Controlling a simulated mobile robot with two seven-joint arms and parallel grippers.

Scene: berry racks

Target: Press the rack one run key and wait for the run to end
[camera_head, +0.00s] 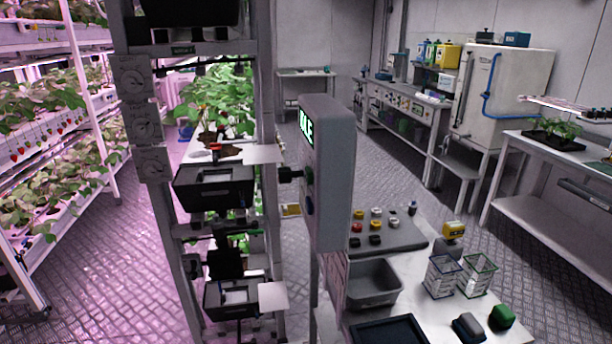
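A tall grey control panel (330,170) stands in the middle, seen almost edge-on. Its face turns left and carries a lit green display (306,128) whose visible letters end in "LE"; the rest is cut off by the angle. Small dark keys sit below the display, too oblique to read. A dark metal rack frame (265,90) stands just left of the panel, with black trays (214,190) and round gauges (133,78) on its post. I cannot tell which key is the rack one run key. Neither of my grippers shows.
A white table (415,310) at lower right holds a grey bin (373,285), a grey board (388,238) with several small coloured pieces, and two wire baskets (440,277). Planted shelves (60,150) line the left. Patterned floor (120,270) lies open between the shelves and rack.

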